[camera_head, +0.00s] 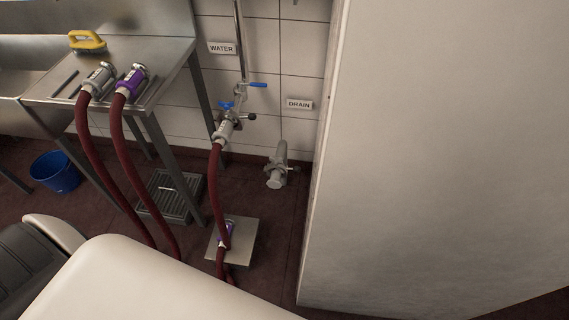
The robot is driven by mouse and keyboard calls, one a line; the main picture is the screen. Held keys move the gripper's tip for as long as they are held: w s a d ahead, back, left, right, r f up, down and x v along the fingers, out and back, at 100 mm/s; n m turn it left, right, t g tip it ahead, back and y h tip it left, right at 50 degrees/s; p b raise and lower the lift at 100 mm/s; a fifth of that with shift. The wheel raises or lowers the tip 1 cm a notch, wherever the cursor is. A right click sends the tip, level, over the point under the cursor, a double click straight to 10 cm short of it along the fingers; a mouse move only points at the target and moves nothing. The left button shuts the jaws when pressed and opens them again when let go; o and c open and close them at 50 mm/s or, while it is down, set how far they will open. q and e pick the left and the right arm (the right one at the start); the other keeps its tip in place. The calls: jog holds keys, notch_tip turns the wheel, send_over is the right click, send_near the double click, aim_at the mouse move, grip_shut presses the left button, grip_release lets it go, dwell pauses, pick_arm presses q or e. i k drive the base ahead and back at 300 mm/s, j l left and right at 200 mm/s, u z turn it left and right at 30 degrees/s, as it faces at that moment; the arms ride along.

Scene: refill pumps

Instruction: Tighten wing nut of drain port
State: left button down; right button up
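The drain port (277,167) is a grey pipe fitting low on the tiled wall, below the DRAIN sign (299,104). It has a clamp around it, but the wing nut is too small to make out clearly. No hose is on the drain port. Neither of my gripper's fingers shows in the head view. A white rounded part of my own body fills the lower left and a dark part sits at the left edge.
A steel sink table (140,60) at left holds two red hoses' ends and a yellow brush (87,42). A red hose (214,185) hangs from the water valve (229,112). A blue bucket (56,172) stands left. A large pale panel (440,150) blocks the right.

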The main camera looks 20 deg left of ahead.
aim_at(276, 161)
jog(key=j+u, duration=0.35)
jog(key=j, duration=0.95)
